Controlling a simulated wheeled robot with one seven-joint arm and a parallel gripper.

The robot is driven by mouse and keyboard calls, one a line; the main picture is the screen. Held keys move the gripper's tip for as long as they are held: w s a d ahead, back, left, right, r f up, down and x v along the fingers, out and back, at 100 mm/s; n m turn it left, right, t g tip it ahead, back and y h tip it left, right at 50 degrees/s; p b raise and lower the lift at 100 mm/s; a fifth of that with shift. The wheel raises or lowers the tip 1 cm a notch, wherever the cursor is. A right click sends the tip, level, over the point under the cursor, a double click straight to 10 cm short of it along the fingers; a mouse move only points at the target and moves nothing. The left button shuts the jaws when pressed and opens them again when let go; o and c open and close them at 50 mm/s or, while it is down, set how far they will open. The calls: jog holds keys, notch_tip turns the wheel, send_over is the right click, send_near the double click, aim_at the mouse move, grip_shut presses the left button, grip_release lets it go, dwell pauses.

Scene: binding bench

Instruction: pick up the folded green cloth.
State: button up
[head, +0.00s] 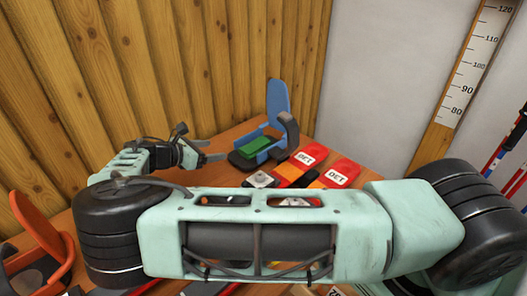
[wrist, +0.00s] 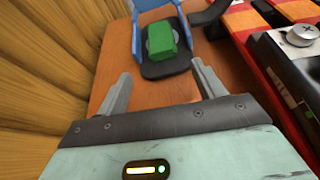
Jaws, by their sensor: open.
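The folded green cloth (head: 257,147) is a small green block lying in the blue and black binding (head: 277,97) on the wooden bench. In the wrist view the cloth (wrist: 168,38) is at the top middle, on the binding's black base plate (wrist: 166,68). My gripper (head: 207,152) is to the left of the cloth in the head view. In the wrist view my gripper (wrist: 161,72) has its fingers wide apart with nothing between them. The fingertips are short of the cloth and do not touch it.
Red and orange skis marked 130 (head: 340,171) lie right of the binding. An orange binding (head: 45,235) stands at the left. A plank wall (head: 150,60) runs close behind my gripper. Bare bench (wrist: 150,92) lies between fingers and binding. A measuring board (head: 470,80) is on the right wall.

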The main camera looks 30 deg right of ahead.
aim_at(253, 146)
jog(key=p+x, duration=0.2)
jog(key=x, duration=1.6)
jog(key=shift+d+f, duration=0.15)
jog(key=c, duration=0.6)
